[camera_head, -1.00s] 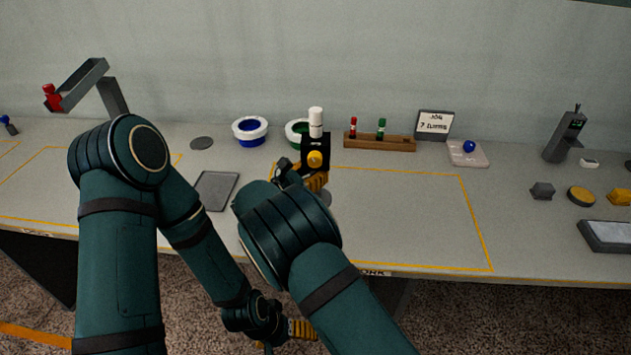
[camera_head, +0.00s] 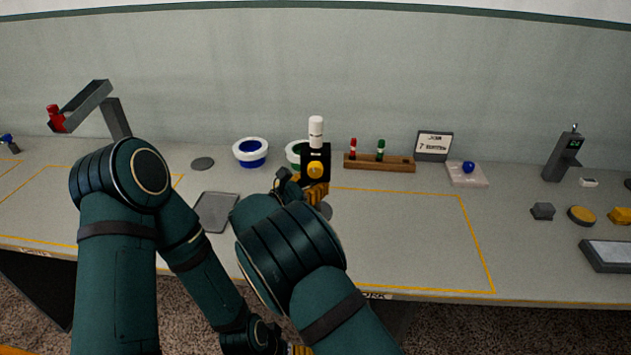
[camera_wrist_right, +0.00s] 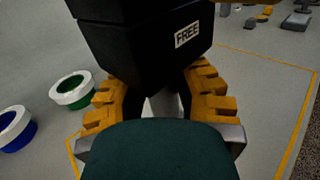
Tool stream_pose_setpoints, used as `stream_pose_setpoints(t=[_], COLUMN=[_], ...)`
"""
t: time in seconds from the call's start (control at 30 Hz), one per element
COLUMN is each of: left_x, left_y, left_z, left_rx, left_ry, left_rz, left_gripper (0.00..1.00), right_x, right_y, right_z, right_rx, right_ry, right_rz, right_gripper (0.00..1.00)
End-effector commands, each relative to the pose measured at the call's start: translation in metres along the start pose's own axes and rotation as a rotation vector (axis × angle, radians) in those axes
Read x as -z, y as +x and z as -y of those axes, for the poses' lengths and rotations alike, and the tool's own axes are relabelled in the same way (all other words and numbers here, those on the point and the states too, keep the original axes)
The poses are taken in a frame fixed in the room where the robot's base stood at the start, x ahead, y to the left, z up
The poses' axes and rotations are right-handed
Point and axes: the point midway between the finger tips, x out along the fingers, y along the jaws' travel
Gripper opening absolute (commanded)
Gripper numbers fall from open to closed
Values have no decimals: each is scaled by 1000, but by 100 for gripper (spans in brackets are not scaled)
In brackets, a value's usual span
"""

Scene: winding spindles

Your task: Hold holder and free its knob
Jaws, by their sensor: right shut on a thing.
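The black holder (camera_head: 325,158) has a round yellow knob (camera_head: 315,170) on its face and a white capped spindle (camera_head: 316,131) upright in its top. My right gripper (camera_head: 318,192) is shut on the holder's lower part. In the right wrist view the yellow fingers (camera_wrist_right: 165,100) lie on both sides below the black holder body (camera_wrist_right: 150,40), which bears a "FREE" label (camera_wrist_right: 187,35). The knob is hidden in that view. My left gripper (camera_head: 299,350) is low at the bottom edge, in front of the bench and away from the holder; its fingertips are mostly cut off.
A wooden rack (camera_head: 380,164) with red and green spindles and a sign (camera_head: 433,146) stand to the right. A grey tray (camera_head: 214,212) lies left. The outlined area (camera_head: 410,235) is clear.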

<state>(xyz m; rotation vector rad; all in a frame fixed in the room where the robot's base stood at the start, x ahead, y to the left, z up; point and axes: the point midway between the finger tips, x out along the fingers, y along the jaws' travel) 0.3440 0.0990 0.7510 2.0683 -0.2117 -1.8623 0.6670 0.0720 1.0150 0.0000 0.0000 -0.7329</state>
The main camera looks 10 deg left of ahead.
Motion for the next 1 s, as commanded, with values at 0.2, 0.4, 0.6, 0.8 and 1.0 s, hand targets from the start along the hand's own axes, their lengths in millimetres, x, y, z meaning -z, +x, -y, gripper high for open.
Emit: stream_pose_setpoints(t=[0.2, 0.4, 0.6, 0.8, 1.0], left_x=[-1, -1, -2, -2, -3], left_y=[9, 16, 22, 29, 36], left_z=[3, 6, 8, 11, 14], left_rx=[0, 0, 0, 0, 0], left_ry=[0, 0, 0, 0, 0], left_rz=[0, 0, 0, 0, 0], left_gripper=[100, 100, 100, 100, 100], right_x=[16, 29, 43, 57, 70], right_y=[0, 0, 0, 0, -1], right_z=[0, 0, 0, 0, 0], right_rx=[0, 0, 0, 0, 0], right_ry=[0, 1, 2, 1, 1], right_rz=[3, 3, 3, 3, 2], right_gripper=[0, 0, 0, 0, 0])
